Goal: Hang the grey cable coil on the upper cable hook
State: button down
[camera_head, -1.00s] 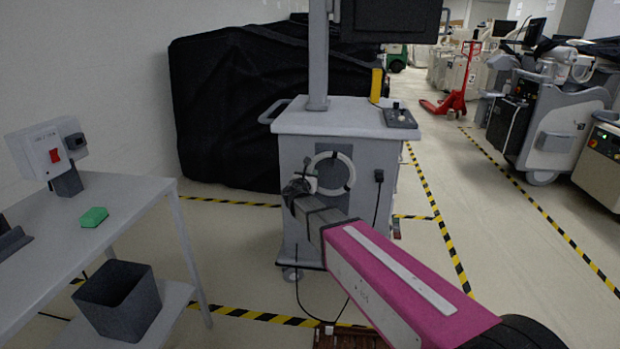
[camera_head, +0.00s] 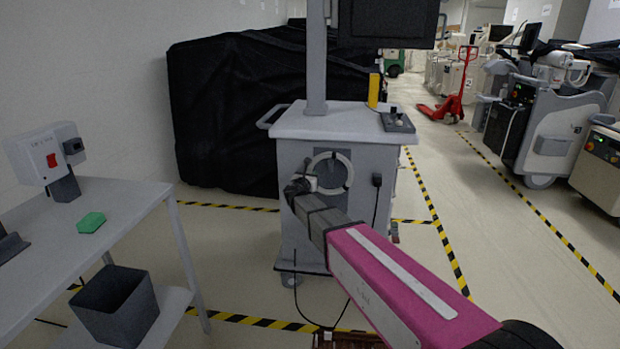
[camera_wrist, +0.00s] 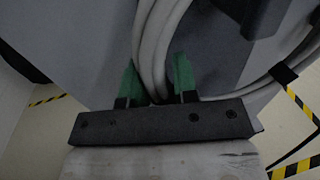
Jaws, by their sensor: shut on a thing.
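The grey cable coil (camera_head: 350,175) is a pale ring with dark ties, in front of the cart's front face in the head view. My gripper (camera_head: 301,185) is at the coil's lower left side. In the wrist view the coil's strands (camera_wrist: 153,45) run between the green fingertips of my gripper (camera_wrist: 156,82), which is shut on them. A darker panel (camera_head: 331,170) shows behind and through the coil. A dark block (camera_wrist: 265,14) juts out at the top right of the wrist view; I cannot tell whether it is the upper cable hook, or whether the coil touches it.
The grey cart (camera_head: 292,222) carries a post, a screen and a control box (camera_head: 397,122). A black plug (camera_head: 377,181) with a hanging cable is right of the coil. A side table (camera_head: 140,205) with a green block (camera_head: 91,222) and a dark bin (camera_head: 118,310) stands left.

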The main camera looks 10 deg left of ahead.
jog(key=shift+w+f, duration=1.35)
jog(key=shift+w, duration=0.3)
jog(key=c, duration=0.8)
grip_release()
jog(key=shift+s, duration=0.15)
